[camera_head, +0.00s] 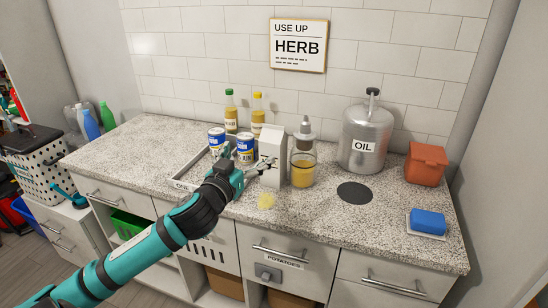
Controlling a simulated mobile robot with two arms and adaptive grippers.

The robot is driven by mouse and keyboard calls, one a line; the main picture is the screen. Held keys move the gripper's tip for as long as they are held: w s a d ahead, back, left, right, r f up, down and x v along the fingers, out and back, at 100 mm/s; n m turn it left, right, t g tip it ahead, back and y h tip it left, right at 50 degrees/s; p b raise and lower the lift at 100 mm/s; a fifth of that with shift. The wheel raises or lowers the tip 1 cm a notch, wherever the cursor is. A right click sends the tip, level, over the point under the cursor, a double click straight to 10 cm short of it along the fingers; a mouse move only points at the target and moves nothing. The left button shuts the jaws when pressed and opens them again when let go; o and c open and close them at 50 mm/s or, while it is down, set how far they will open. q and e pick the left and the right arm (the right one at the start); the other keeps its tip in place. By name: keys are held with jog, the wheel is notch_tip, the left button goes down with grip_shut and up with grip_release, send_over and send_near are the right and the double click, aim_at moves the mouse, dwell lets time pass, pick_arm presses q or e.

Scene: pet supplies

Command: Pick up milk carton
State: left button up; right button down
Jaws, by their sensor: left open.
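The milk carton (274,150) is a tall white box standing upright on the speckled counter, just left of a glass of yellow liquid. My left gripper (246,160) is open at the carton's left side, with one finger reaching across in front of the carton's lower left part. I cannot tell whether it touches the carton. The gripper and wrist hide part of the tray behind them. My right gripper does not show.
Blue-labelled cans (246,148) stand in a tray (183,183) left of the carton. Two bottles (231,112) are behind. The glass (303,170) stands close right. An oil canister (366,138) is further right.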

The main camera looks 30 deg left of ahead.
pick_arm(q)
jog(key=p, duration=0.3)
send_near(273, 128)
jog(key=x, duration=0.4)
jog(key=shift+w+a+r, duration=0.1)
jog(key=shift+w+a, duration=0.25)
jog(key=shift+w, duration=0.35)
jog(key=p+x, duration=0.1)
jog(key=x, duration=0.3)
jog(key=shift+w+p, duration=0.3)
jog(key=shift+p, duration=0.05)
jog(key=shift+w, duration=0.35)
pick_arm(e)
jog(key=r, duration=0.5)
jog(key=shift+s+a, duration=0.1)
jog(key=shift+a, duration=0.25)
